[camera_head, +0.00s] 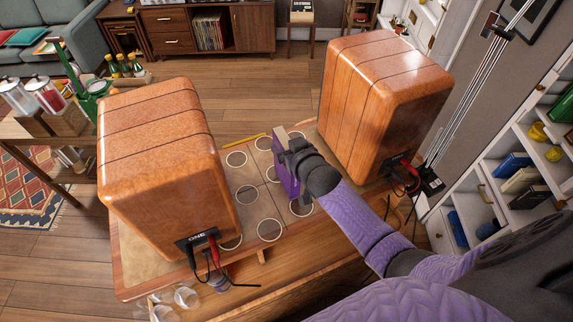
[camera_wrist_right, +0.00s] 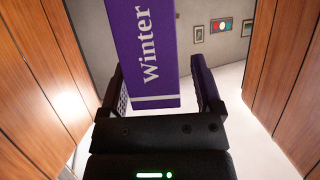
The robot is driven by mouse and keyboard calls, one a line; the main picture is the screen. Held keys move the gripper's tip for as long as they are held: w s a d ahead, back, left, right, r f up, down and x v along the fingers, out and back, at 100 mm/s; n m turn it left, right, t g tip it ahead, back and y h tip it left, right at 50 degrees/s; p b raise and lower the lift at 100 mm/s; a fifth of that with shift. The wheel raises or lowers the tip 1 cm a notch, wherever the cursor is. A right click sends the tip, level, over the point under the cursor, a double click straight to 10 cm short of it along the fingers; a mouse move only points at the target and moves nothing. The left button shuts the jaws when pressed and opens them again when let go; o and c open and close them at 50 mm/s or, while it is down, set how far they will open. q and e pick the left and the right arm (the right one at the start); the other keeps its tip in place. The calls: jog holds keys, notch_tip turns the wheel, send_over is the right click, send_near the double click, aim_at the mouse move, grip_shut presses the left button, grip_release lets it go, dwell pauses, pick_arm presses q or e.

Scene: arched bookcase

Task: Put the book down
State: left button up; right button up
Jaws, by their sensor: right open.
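The purple book (camera_head: 286,182) stands upright between the two wooden boxes, above or on the circle-marked table top; I cannot tell whether it touches it. In the right wrist view, its spine (camera_wrist_right: 148,50) reads "Winter". My right gripper (camera_head: 289,149) is at the book, coming in from the lower right. Its jaws are open with the book between the fingers. In the wrist view a gap shows between the book and the right finger, while the left finger is close beside it. My left gripper is not in view.
A glossy wooden box (camera_head: 160,150) stands left of the book and another (camera_head: 385,95) stands to the right, leaving a narrow lane. Cables (camera_head: 213,262) come off both boxes. Glasses (camera_head: 186,297) stand near the table's front left. White shelves (camera_head: 480,185) stand at right.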

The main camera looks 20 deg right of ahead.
grip_shut()
dwell(1.3)
